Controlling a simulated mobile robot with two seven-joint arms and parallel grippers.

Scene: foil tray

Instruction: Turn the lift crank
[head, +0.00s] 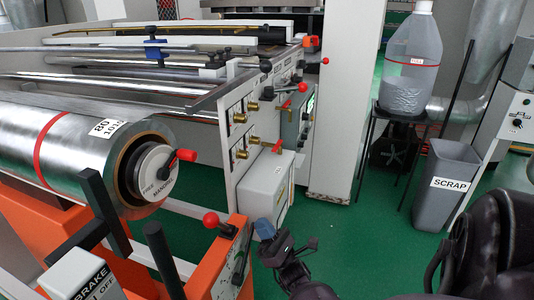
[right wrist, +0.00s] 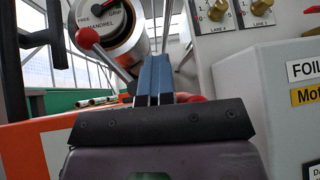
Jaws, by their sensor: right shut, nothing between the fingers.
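A crank-like lever with a red ball knob (head: 211,219) sits on the orange stand, beside a grey plate (head: 232,252); I take it for the lift crank. In the right wrist view its red ball (right wrist: 87,38) and metal rod show left of my fingers. The rod's lower end is hidden behind the gripper. My right gripper (head: 265,229) is shut and empty, to the right of the knob and apart from it in the head view. Its blue fingers (right wrist: 154,78) are together in the right wrist view. My left gripper is not in view.
A foil roll (head: 60,150) on a mandrel with a red lever (head: 186,155) lies at left. A brake box (head: 85,275) and dark posts stand in front. A pale box (head: 266,190) is just beyond my gripper. Green floor is free toward the scrap bin (head: 445,185).

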